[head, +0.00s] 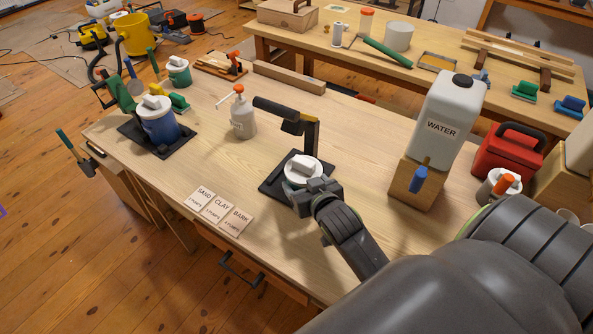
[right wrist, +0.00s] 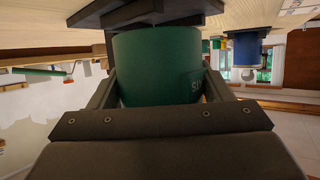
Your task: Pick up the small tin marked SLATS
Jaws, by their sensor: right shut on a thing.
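A small dark green tin (right wrist: 155,68) fills the middle of the right wrist view, with the start of a pale marking, an S, at its right side. The rest of the word is hidden. In the head view its white lid (head: 303,167) shows above the black square base (head: 268,187) of a dark stand. My right gripper (head: 309,186) is shut on the tin, one finger on each side of it. I cannot tell whether the tin touches the base. My left gripper is not in view.
A WATER container (head: 446,115) on a wooden block stands to the right. Cards (head: 219,208) lie in front, a pump bottle (head: 241,117) behind. A blue tin (head: 158,122) sits far left on another black base.

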